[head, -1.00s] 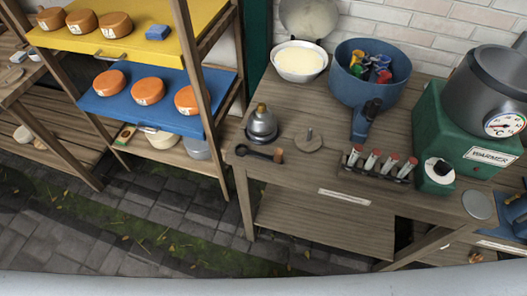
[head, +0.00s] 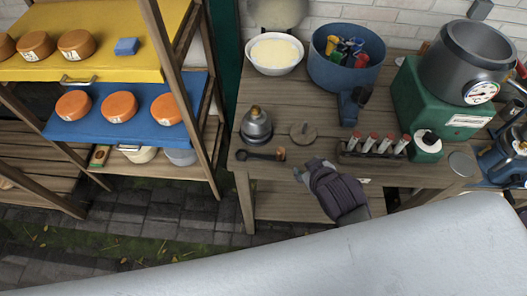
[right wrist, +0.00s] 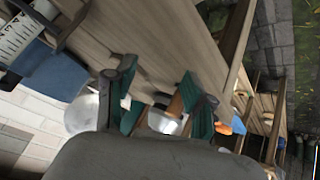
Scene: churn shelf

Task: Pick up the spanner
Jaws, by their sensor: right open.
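The spanner (head: 262,155) is dark with a brown end and lies flat near the front left corner of the wooden table. My right gripper (head: 313,169) is over the table's front edge, to the right of the spanner and apart from it in the head view. Its fingers are spread and point toward the upper left. In the right wrist view the two green fingers are apart, and a brown piece (right wrist: 175,106), probably the spanner's end, shows between them beside the right finger. My left gripper is not in view.
A metal bell-shaped weight (head: 256,125) stands just behind the spanner, with a round disc (head: 303,133) to its right. A rack of red-topped vials (head: 372,147) is right of my gripper. A cheese shelf (head: 62,125) stands left of the table, across a gap.

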